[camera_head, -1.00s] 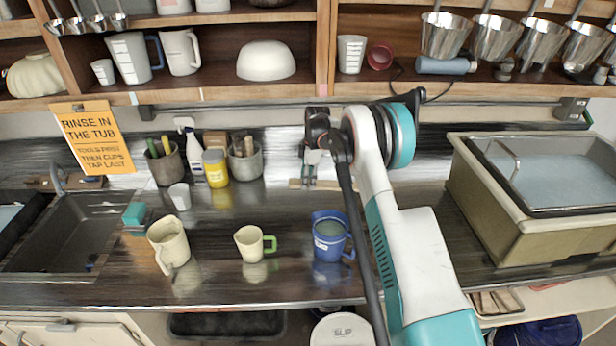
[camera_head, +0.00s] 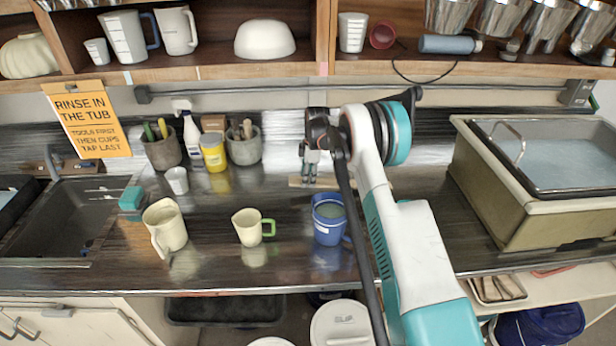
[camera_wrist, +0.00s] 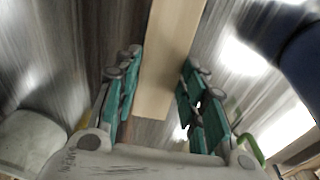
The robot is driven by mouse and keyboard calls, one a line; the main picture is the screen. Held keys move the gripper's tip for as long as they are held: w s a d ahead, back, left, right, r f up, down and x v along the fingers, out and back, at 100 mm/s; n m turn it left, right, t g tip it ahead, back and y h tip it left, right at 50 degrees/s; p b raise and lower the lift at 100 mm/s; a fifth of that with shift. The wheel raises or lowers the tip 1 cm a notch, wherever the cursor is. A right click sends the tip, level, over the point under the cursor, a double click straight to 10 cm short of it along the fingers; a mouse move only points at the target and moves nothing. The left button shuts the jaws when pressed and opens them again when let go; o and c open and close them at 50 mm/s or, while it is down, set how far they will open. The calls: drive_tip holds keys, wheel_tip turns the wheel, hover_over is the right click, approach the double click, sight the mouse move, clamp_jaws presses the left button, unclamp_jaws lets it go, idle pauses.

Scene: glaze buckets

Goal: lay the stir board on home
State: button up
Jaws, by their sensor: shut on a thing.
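The stir board (camera_wrist: 170,60) is a pale wooden strip that runs between my fingers in the wrist view. In the head view a small part of it (camera_head: 296,182) shows as a light bar at my gripper, above the dark counter (camera_head: 110,275). My gripper (camera_wrist: 160,80) is shut on the board, with teal finger pads on either side; it also shows in the head view (camera_head: 310,170). My arm stands in front of part of this area. Whether the board touches the counter is unclear. I cannot tell which spot is home.
The blue jug (camera_head: 328,222) stands just in front of the board. A cream cup with green handle (camera_head: 248,230) and a cream pitcher (camera_head: 166,230) stand left. Tool pots (camera_head: 243,150) and a yellow tin (camera_head: 213,155) are behind left. A tub (camera_head: 520,210) stands right.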

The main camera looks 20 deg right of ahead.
drive_tip(key=o, duration=1.4)
drive_tip(key=shift+c, duration=0.2)
drive_tip(key=shift+o, duration=0.7)
wheel_tip(320, 180, up, 11)
drive_tip(key=p, duration=0.3)
drive_tip(key=shift+d, duration=0.35)
drive_tip(key=shift+s, duration=0.1)
